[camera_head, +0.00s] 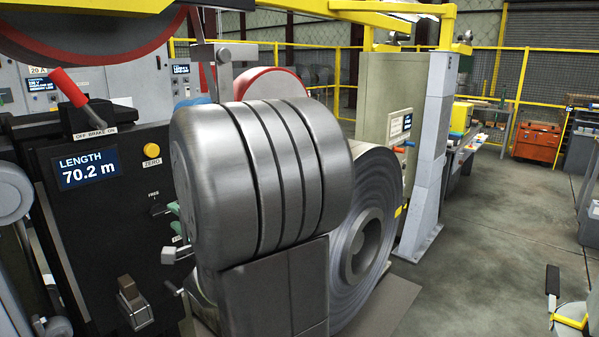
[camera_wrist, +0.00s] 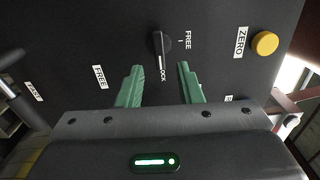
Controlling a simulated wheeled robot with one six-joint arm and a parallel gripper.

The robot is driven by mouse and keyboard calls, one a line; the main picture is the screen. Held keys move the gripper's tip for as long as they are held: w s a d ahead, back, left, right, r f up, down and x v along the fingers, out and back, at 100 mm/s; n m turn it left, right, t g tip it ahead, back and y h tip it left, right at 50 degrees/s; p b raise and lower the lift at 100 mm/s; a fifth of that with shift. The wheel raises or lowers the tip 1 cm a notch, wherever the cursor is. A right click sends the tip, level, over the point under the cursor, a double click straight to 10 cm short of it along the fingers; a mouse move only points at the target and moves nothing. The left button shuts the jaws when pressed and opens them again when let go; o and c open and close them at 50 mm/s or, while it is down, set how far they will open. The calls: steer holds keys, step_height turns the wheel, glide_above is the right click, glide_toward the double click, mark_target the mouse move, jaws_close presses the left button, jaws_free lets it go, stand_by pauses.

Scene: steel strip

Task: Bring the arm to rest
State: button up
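My gripper (camera_wrist: 160,67) is open and empty in the wrist view, its two green fingers spread apart. It faces a black panel (camera_wrist: 215,65). A black rotary knob (camera_wrist: 160,42) with FREE and LOCK labels sits just beyond the gap between the fingers; its pointer is toward LOCK. The fingers do not appear to touch the knob. In the head view a small part of the green fingers (camera_head: 177,226) shows in front of the panel; the rest is hidden behind a large grey ribbed form.
The panel carries a LENGTH display (camera_head: 88,168) reading 70.2 m, a yellow ZERO button (camera_head: 152,150), a red-handled brake lever (camera_head: 70,88) and a lower lever (camera_head: 133,300). A steel strip coil (camera_head: 345,285) stands to the right. Open floor (camera_head: 470,240) lies farther right.

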mark_target(168, 211)
steer(key=x, duration=0.3)
steer(key=shift+r+p, duration=0.1)
steer(key=shift+p, duration=0.25)
steer(key=shift+w+a, duration=0.15)
steer(key=n, duration=0.3)
steer(key=shift+r+b, duration=0.1)
steer(key=shift+b, duration=0.3)
steer(key=shift+n, duration=0.8)
steer(key=shift+r+n+b, duration=0.25)
steer(key=shift+n+b, duration=0.2)
steer(key=shift+n, duration=1.25)
